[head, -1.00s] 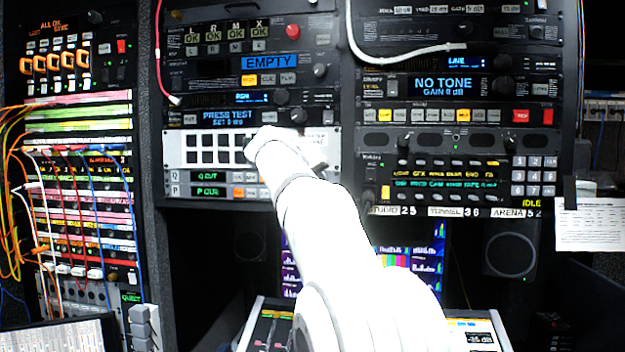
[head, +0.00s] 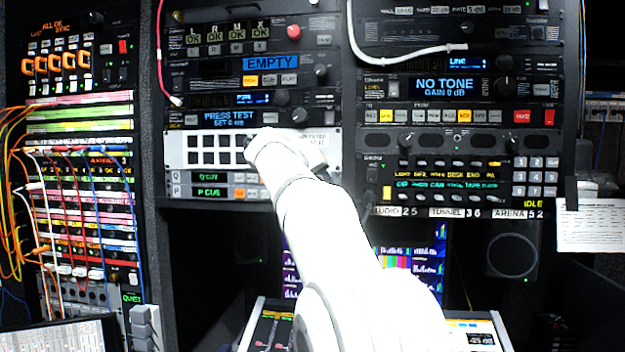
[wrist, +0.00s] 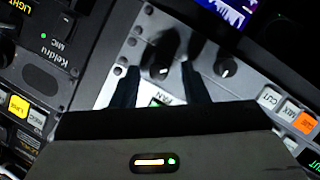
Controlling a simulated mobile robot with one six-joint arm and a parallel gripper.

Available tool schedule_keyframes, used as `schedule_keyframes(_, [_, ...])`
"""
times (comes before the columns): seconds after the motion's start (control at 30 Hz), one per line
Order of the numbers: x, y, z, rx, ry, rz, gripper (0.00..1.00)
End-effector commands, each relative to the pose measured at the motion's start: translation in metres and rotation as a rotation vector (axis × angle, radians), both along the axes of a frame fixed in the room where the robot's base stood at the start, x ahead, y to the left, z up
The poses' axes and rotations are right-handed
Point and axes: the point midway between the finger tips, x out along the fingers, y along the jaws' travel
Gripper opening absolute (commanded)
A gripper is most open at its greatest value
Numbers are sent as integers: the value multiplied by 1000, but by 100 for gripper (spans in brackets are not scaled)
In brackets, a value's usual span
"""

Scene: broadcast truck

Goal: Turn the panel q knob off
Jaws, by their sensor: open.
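The panel Q strip (head: 219,177) shows a green display at the lower middle left in the head view, just above the similar P strip (head: 217,191). Their right ends are hidden behind my white arm. In the wrist view, a dark round knob (wrist: 160,69) lies between the fingers of my gripper (wrist: 160,78). It appears to be panel Q's knob. The gripper is open, one finger on each side; I cannot tell whether either touches it. A second dark knob (wrist: 226,66), with a white pointer mark, is to the right, outside the fingers. The first knob's pointer is unclear.
Grey buttons and an orange button (wrist: 304,122) line the strip at right in the wrist view. A dark Keldru panel (wrist: 60,72) borders it at left. In the head view, a white panel with dark squares (head: 180,150) sits directly above Q.

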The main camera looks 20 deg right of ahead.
Motion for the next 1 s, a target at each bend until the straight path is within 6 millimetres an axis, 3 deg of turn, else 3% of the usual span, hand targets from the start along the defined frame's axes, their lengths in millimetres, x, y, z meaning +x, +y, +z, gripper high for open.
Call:
schedule_keyframes(0.17, [-5,7,2,0,-2,1,41])
schedule_keyframes(0.6, [-45,53,21,0,0,1,41])
schedule_keyframes(1.0, [-48,56,24,0,0,0,41])
